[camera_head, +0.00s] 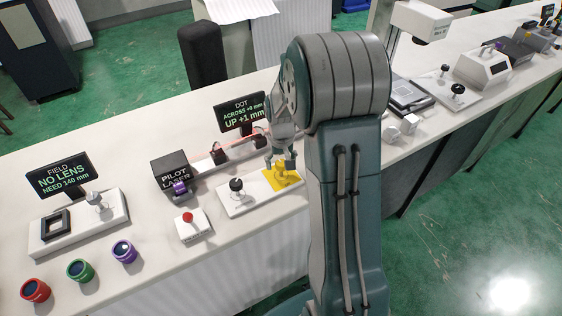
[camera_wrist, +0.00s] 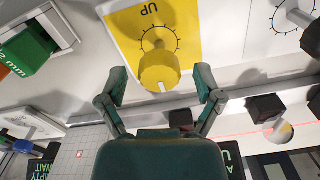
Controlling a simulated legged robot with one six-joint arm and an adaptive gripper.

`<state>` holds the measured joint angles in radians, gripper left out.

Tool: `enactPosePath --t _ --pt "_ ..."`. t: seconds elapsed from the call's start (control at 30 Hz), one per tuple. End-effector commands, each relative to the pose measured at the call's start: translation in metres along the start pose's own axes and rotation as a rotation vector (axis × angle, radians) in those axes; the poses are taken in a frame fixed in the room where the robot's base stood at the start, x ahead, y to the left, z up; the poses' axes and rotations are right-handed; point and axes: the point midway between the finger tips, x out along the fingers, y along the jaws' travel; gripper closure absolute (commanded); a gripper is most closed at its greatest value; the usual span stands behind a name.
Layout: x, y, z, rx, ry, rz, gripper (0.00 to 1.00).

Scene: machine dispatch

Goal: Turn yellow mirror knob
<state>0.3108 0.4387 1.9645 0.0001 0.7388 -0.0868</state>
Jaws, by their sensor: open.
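The yellow mirror knob (camera_wrist: 158,68) stands on a yellow plate (camera_wrist: 186,30) marked "UP" with a ring of tick marks. In the head view the yellow plate (camera_head: 290,181) is at the right end of a white base, and my gripper hides much of the knob. My gripper (camera_wrist: 161,75) is open in the wrist view, with one finger on each side of the knob and visible gaps to it. In the head view my gripper (camera_head: 281,164) is just above the yellow plate. A display (camera_head: 241,112) reads "DOT ACROSS +0 mm UP +1 mm".
A dark knob (camera_head: 236,185) is on the white part of the same base, left of the yellow plate. The pilot laser box (camera_head: 171,170) and a red-button box (camera_head: 193,226) are further left. Behind the base, a red beam (camera_wrist: 240,135) runs past small dark mounts (camera_wrist: 264,107).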

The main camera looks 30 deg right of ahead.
Motion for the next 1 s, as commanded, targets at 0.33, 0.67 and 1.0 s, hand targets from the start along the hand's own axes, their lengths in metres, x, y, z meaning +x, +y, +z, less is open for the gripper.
enactPosePath --t 0.33,0.67,1.0 --pt "-0.0002 -0.0001 -0.0004 0.000 0.000 0.000 0.98" --pt "0.0005 -0.0003 -0.0001 -0.096 -0.001 0.000 0.98" --pt "0.0010 -0.0004 0.0003 -0.161 -0.002 -0.001 0.98"
